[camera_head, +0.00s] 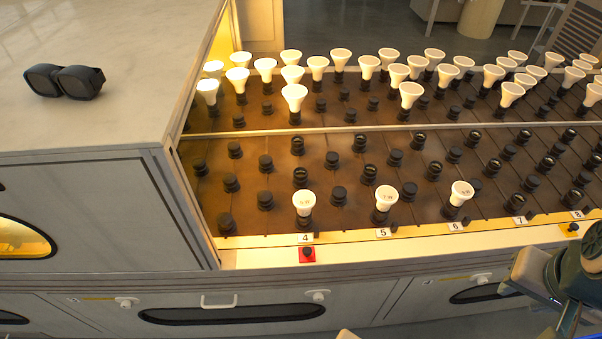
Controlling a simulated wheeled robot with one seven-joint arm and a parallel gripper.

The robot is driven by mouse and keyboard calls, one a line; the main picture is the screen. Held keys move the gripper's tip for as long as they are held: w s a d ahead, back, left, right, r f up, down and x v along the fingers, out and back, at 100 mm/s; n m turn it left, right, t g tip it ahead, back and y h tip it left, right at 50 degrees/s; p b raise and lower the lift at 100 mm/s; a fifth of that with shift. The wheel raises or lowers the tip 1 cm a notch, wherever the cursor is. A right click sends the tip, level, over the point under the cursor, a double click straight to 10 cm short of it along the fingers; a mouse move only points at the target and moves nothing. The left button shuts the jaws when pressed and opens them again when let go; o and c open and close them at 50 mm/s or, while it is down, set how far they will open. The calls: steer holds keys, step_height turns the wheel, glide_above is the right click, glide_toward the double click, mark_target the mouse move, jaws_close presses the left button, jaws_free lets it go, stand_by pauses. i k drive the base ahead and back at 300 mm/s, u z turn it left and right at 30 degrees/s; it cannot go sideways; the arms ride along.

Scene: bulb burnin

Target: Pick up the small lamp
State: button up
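Many small white reflector lamps stand in black sockets on a brown rack (330,222). Three lamps stand apart in the front row: one above label 4 (304,202), one above label 5 (386,198) and one above label 6 (461,192). The others crowd the back rows, such as a lamp at the back left (294,97). All look upright, face up. I cannot tell which one the task means. Part of my arm shows at the lower right, apart from the lamps; its fingertips cannot be made out, nor whether my gripper is open or shut.
Empty black sockets fill most of the front rows. A red-based button (307,254) and a yellow-based one (572,229) sit on the front ledge. A pale counter (110,110) at left carries dark glasses (64,81). A cabinet front with handle (218,303) runs below.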

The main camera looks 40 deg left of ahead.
mark_target(304, 201)
steer(key=u, duration=1.7)
